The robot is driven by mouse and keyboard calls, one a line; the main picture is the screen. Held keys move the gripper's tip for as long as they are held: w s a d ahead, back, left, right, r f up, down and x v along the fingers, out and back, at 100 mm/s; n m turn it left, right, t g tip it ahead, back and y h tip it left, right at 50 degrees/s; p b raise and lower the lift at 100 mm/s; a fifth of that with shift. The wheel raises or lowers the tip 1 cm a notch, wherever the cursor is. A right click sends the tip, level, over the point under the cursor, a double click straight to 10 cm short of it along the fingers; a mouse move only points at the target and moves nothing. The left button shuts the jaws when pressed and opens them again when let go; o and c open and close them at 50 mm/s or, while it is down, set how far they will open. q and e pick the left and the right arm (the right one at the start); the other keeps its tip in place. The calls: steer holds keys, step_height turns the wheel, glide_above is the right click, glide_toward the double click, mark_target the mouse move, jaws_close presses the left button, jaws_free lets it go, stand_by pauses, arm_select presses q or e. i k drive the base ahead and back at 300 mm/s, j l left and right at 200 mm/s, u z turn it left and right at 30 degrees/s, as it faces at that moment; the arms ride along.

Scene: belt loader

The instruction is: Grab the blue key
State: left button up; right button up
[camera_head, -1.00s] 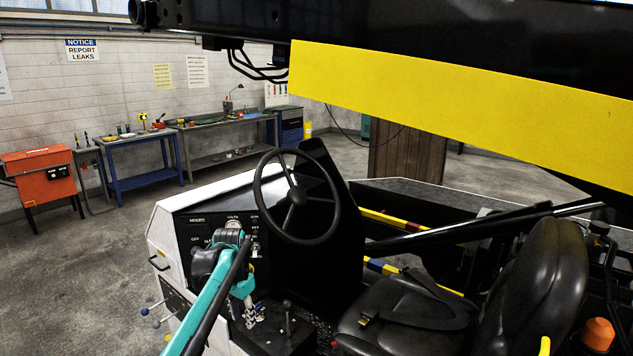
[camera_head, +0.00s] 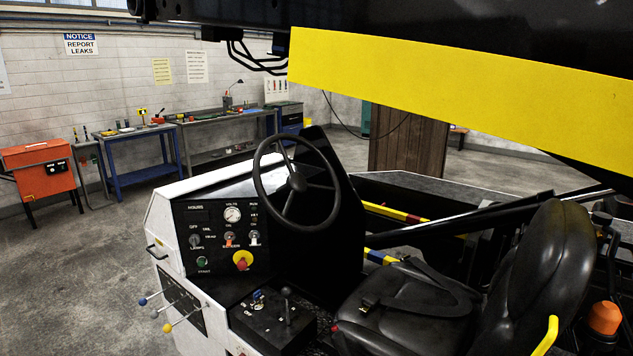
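A small blue piece (camera_head: 258,295), which looks like the blue key, sits on top of the black control box (camera_head: 268,325) beside the seat. It is too small to tell its exact shape or whether it sits in a switch. A white marking lies just in front of it, and a black lever stands to its right. Neither of my grippers is in view, so nothing shows of what they hold.
The dashboard (camera_head: 222,235) has a gauge, switches and a red-yellow knob (camera_head: 242,260). The steering wheel (camera_head: 296,182) stands above it, and the black seat (camera_head: 410,305) is at right. Colored-knob levers (camera_head: 165,310) stick out at left. A yellow beam (camera_head: 450,95) crosses overhead.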

mark_target(256, 295)
steer(key=i+j, duration=0.15)
steer(key=j, duration=0.2)
steer(key=i+j, duration=0.2)
steer(key=j, duration=0.15)
steer(key=i+j, duration=0.15)
steer(key=j, duration=0.15)
steer(key=i+j+z, duration=0.15)
steer(key=z, duration=0.3)
steer(key=j+z, duration=0.45)
steer(key=i+j+z, duration=0.1)
steer(key=z, duration=0.3)
steer(key=i+j+z, duration=0.2)
steer(key=i, duration=0.2)
steer(key=l, duration=0.1)
